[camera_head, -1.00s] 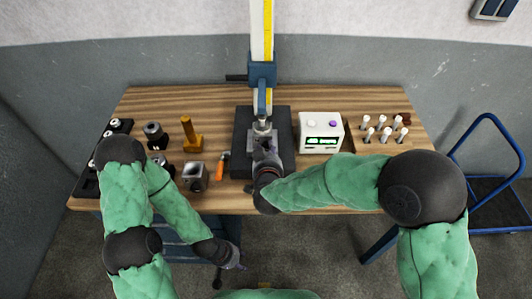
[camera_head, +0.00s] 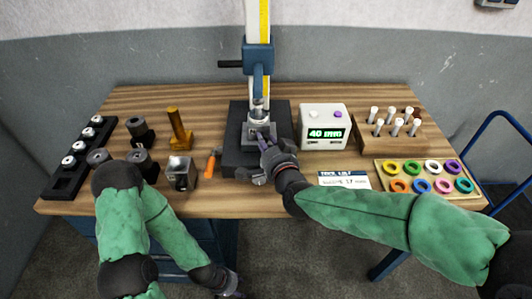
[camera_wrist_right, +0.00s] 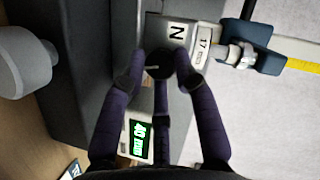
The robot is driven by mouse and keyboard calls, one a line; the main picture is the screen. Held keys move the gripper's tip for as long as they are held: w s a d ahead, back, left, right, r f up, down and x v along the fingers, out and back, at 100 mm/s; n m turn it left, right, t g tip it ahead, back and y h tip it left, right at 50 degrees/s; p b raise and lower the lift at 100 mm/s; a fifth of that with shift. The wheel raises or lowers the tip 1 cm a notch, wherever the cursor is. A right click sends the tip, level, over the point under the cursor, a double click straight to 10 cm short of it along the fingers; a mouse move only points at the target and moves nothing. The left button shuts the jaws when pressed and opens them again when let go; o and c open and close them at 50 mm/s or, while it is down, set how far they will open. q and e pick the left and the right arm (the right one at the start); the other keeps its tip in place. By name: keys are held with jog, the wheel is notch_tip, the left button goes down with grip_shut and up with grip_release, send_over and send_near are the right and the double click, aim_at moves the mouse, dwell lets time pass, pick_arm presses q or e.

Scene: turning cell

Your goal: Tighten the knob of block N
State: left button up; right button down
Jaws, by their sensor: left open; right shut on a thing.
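Block N, a grey block, sits on the dark base plate under the press column in the head view (camera_head: 249,131). Its N label shows in the right wrist view (camera_wrist_right: 178,33). The dark round knob (camera_wrist_right: 187,68) is on this block. My right gripper (camera_wrist_right: 165,68) is shut on the knob, with purple fingers around it; the fingers hide part of it. In the head view the right gripper (camera_head: 266,142) reaches the block from the front right. My left gripper (camera_head: 227,281) is open, low in front of the bench and away from the block.
A white box (camera_head: 325,127) with a green display reading 40 stands right of the press. Right of it are a rack of white-topped pegs (camera_head: 395,143) and a tray of coloured rings (camera_head: 381,168). An orange-handled tool (camera_head: 211,164) and metal parts lie left.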

jog(key=shift+s+a+f+m+y+b, duration=0.2)
jog(key=shift+f+m+y+b, duration=0.2)
jog(key=shift+f+m+b, duration=0.3)
jog(key=shift+r, duration=0.15)
jog(key=c, duration=1.1)
grip_release()
jog(key=shift+o, duration=0.6)
jog(key=shift+a+r, duration=0.1)
jog(key=shift+r, duration=0.05)
jog(key=shift+w+r, duration=0.1)
jog(key=shift+r, duration=0.05)
jog(key=shift+r, duration=0.1)
jog(key=v, duration=1.2)
jog(key=shift+f, duration=0.35)
